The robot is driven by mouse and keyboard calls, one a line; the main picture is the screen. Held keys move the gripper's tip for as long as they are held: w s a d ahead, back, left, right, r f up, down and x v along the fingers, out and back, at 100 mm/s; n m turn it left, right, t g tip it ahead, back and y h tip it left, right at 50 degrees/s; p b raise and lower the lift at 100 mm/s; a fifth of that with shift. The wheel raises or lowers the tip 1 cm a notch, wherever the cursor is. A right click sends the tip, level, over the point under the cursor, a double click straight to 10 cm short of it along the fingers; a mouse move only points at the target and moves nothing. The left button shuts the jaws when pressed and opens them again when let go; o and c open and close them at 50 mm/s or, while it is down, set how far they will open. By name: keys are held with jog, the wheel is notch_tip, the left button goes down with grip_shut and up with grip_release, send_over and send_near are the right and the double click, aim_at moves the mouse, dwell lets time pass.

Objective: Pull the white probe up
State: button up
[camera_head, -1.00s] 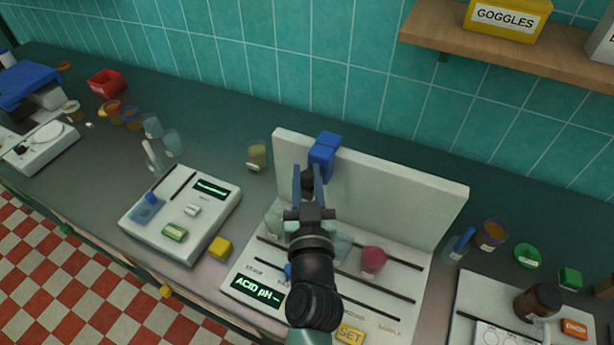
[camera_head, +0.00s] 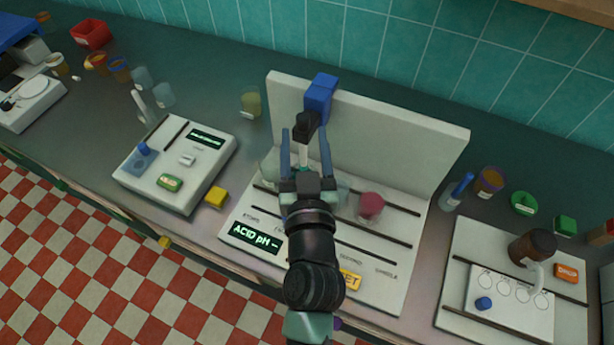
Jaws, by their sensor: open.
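The white pH station (camera_head: 420,165) has an upright back panel and a slotted base with a screen reading "ACID pH". A blue block (camera_head: 320,93) sits on the panel's top edge, with a black holder (camera_head: 307,122) in front of it. A short white piece, apparently the white probe (camera_head: 304,154), shows below the holder; its lower part is hidden behind my gripper. My gripper (camera_head: 304,136) is open, one blue finger on each side of the probe and holder. I cannot tell whether either finger touches them.
A pink-red round vessel (camera_head: 371,205) stands on the station base right of my gripper. A white instrument (camera_head: 215,165) and a yellow block (camera_head: 216,197) are at left. A brown bottle (camera_head: 532,246) stands on a white board at right.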

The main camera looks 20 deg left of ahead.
jog(key=b+v, duration=0.2)
jog(key=v, duration=0.6)
jog(key=shift+b, duration=0.35)
jog(key=w+d+r+t, duration=0.1)
jog(key=w+r+t, duration=0.3)
jog(key=r, duration=1)
jog(key=s+d+r+m+t+h, duration=0.1)
jog(key=d+r+t+h, duration=0.1)
jog(key=r, duration=0.7)
jog(key=s+d+r+m+t+h, duration=0.2)
jog(key=d+r+h, duration=0.1)
jog(key=r, duration=0.7)
jog(key=s+d+r+m+t+h, duration=0.1)
jog(key=d+r, duration=0.4)
jog(key=r, duration=0.5)
jog(key=shift+s+m+t+h, duration=0.3)
jog(key=shift+m+t+h, duration=0.2)
jog(key=shift+t+h, duration=0.4)
